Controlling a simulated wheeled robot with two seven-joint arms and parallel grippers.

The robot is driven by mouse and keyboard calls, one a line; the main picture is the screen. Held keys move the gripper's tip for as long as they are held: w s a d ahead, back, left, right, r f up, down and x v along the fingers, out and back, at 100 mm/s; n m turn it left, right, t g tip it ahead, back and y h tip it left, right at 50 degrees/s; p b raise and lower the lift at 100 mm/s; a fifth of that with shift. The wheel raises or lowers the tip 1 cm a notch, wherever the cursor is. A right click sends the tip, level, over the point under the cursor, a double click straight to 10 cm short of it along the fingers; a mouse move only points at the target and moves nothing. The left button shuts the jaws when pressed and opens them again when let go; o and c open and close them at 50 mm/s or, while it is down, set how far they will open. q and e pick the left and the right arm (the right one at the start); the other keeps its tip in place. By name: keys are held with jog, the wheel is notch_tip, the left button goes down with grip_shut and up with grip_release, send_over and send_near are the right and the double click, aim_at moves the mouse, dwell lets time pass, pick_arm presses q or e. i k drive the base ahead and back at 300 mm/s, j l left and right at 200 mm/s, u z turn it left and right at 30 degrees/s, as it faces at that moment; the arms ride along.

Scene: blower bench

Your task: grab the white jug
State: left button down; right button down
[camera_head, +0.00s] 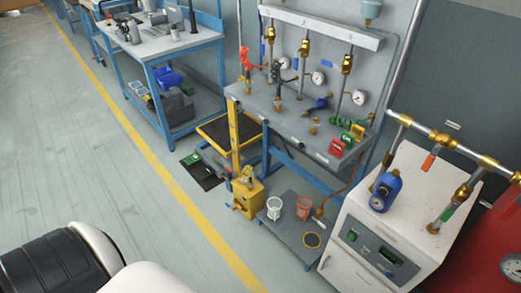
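A small white jug (274,208) stands upright on a low grey platform (285,235) near the floor. A red jug (304,207) stands just to its right, with a small gap between them. Neither of my grippers is in view, so I cannot see where they are relative to the white jug.
A yellow box-shaped unit (248,196) stands close to the platform's left. A white cabinet (385,220) with pipes is on the right. The grey bench (300,125) with valves and gauges rises behind. Open floor (150,190) lies to the left.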

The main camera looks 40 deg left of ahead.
aim_at(275, 204)
jog(key=u, duration=0.95)
